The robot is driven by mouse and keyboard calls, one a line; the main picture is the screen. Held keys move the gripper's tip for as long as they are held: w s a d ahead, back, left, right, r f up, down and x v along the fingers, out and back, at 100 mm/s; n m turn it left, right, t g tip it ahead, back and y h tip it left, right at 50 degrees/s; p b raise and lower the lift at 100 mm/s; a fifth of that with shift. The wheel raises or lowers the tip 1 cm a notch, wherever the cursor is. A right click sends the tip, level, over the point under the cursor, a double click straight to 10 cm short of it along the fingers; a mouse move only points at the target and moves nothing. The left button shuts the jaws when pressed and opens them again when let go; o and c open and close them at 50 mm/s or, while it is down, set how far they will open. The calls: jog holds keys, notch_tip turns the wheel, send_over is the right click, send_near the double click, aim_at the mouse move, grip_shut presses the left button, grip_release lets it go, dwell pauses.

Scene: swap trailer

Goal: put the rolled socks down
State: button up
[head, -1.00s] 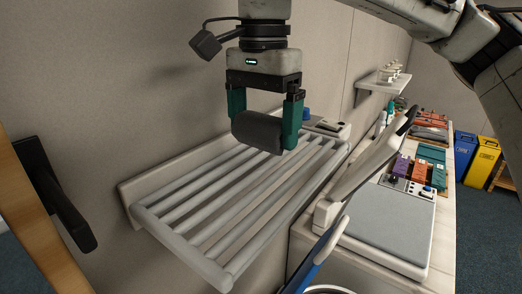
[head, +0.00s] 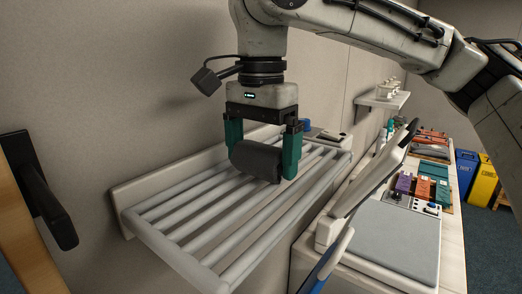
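The rolled socks (head: 257,161) are a dark grey roll between the two green fingers of my gripper (head: 261,155). The fingers are shut on the roll's two ends. The roll is at the upper part of a slatted wall rack (head: 192,232) with pale grey bars. It is at or very close above the bars; I cannot tell whether it touches them. The bars to its left and in front are bare.
A small grey device with a blue knob (head: 306,125) sits at the rack's far end. A counter on the right holds a grey-topped machine with a raised lid (head: 378,168) and coloured blocks (head: 421,188). Blue (head: 466,170) and yellow (head: 484,182) bins stand beyond.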

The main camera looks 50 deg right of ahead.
aim_at(261, 142)
jog(key=shift+r, duration=0.1)
notch_tip(261, 142, up, 12)
dwell(0.5)
jog(key=shift+r, duration=0.1)
jog(key=shift+c, duration=0.2)
dwell(1.1)
